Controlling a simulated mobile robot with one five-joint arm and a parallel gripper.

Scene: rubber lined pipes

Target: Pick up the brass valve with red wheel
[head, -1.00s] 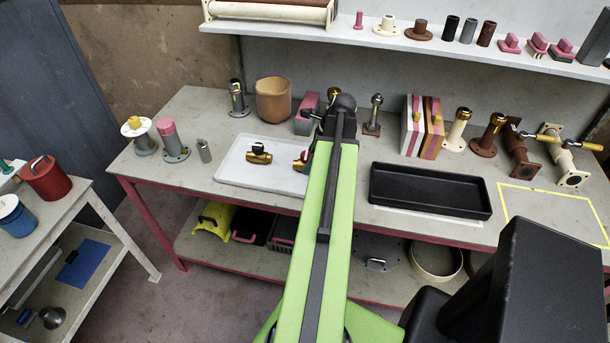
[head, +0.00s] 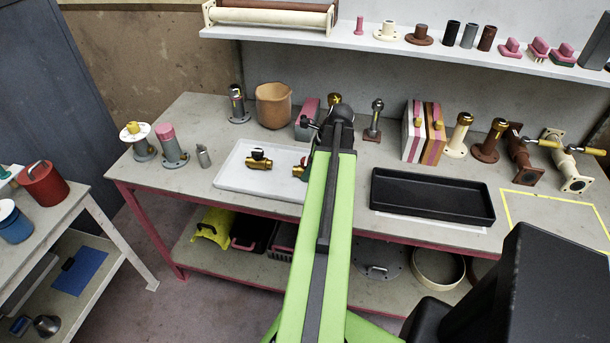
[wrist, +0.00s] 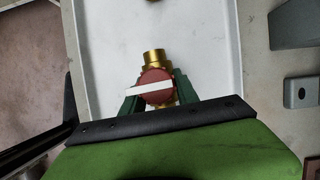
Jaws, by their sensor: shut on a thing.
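The brass valve with a red wheel (wrist: 155,82) lies between the two dark green fingers of my gripper (wrist: 157,98) in the wrist view. The gripper is shut on it. A white strip crosses the red wheel. In the head view the valve (head: 299,170) is mostly hidden behind my arm, over the right part of the white tray (head: 232,184). I cannot tell whether it touches the tray. A second brass valve, with a black handle (head: 258,160), sits on the tray to its left.
A black tray (head: 432,207) lies to the right of my arm. A terracotta pot (head: 274,104) and a pink-grey block (head: 307,118) stand behind the white tray. Flanged pipes stand along the back right. A yellow-taped area (head: 550,210) of bench is mostly clear.

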